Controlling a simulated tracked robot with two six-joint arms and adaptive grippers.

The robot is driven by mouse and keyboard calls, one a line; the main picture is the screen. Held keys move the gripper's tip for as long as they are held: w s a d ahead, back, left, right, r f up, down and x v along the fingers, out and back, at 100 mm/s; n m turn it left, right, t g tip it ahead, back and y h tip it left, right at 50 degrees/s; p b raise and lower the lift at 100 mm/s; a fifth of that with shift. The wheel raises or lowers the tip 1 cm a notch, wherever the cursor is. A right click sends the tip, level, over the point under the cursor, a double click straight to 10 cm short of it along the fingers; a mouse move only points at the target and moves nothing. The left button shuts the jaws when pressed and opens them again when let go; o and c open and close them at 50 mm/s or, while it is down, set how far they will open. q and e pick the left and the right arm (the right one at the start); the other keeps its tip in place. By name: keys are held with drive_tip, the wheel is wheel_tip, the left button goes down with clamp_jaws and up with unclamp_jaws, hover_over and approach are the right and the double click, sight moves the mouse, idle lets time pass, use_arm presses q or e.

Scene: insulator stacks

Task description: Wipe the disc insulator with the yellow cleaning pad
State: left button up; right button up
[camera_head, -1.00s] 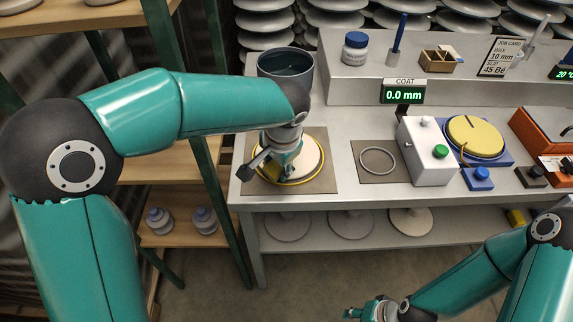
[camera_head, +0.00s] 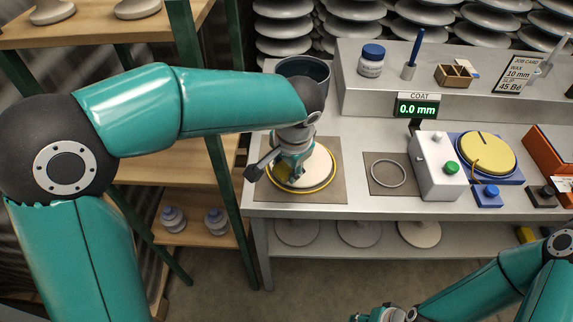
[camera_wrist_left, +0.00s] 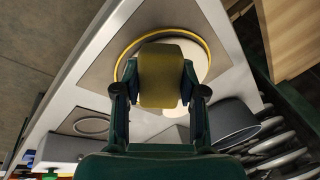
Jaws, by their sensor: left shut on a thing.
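The pale disc insulator (camera_head: 318,168) lies on a brown mat on the bench, with a yellow ring around it. It also shows in the left wrist view (camera_wrist_left: 194,52). My left gripper (camera_head: 290,172) is over the left part of the disc. In the left wrist view, the left gripper (camera_wrist_left: 160,85) is shut on the yellow cleaning pad (camera_wrist_left: 160,74), which covers part of the disc. I cannot tell whether the pad touches it. My right gripper (camera_head: 362,317) is low at the bottom edge, partly cut off, so its jaws are unclear.
A dark pot (camera_head: 303,70) stands just behind the disc. To the right are a thin ring (camera_head: 388,173) on a mat, a white box (camera_head: 432,165) with knobs, and a yellow round plate (camera_head: 484,152). The coat display (camera_head: 416,108) reads 0.0 mm.

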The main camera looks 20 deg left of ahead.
use_arm(q)
drive_tip(key=shift+s+r, duration=0.25)
drive_tip(key=shift+r, duration=0.4)
drive_tip(key=shift+d, duration=0.1)
drive_tip(key=shift+p+v, duration=1.15)
drive_tip(key=shift+v, duration=0.35)
drive_tip(key=shift+s, duration=0.2)
